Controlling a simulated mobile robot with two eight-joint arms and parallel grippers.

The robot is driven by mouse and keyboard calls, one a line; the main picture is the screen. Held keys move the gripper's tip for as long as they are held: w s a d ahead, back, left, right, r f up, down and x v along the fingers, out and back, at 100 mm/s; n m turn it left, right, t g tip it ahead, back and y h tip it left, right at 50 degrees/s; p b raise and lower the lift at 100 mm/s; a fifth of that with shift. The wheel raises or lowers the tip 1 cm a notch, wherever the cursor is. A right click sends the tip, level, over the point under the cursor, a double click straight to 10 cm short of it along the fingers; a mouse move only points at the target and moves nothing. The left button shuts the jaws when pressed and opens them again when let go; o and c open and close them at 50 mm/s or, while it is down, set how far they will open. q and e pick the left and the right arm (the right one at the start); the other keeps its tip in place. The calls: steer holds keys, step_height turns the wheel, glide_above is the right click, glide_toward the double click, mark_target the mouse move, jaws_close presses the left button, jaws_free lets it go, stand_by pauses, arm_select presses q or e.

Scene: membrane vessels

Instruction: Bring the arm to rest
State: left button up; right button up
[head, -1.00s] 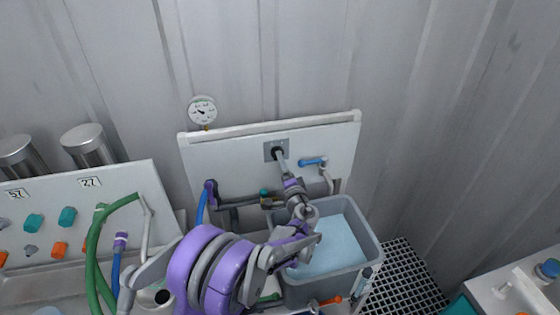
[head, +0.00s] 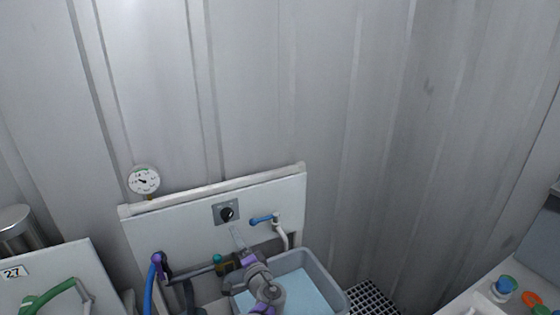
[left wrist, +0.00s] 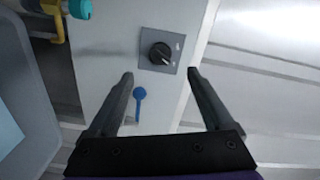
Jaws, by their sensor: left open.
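Most of my left arm is below the frame in the head view. My right gripper is not in view.
A blue-handled tap (head: 264,218) is right of the knob. A grey tub (head: 333,284) of light blue liquid stands below. A gauge (head: 144,180) tops the panel at left. A green hose (head: 48,294) is at far left, a bench (head: 480,300) at right.

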arm_select(q)
steer(key=s+a+f+n+g+h, duration=0.1)
steer(key=s+a+n+g, duration=0.25)
steer(key=s, duration=0.55)
steer(key=s+a+f+n+g+h, duration=0.15)
steer(key=s+a+g, duration=0.25)
steer(key=s, duration=0.6)
steer(key=s+d+f+n+g+h, duration=0.1)
steer(key=s+d+f+h, duration=0.1)
steer(key=s, duration=0.6)
steer(key=s+d+f+n+g+h, duration=0.1)
steer(key=s+d+f+n+h, duration=0.1)
steer(key=s+d+h, duration=0.3)
steer(key=s+d, duration=0.1)
steer(key=s, duration=0.3)
steer(key=shift+f+n, duration=0.2)
steer(key=shift+n, duration=0.1)
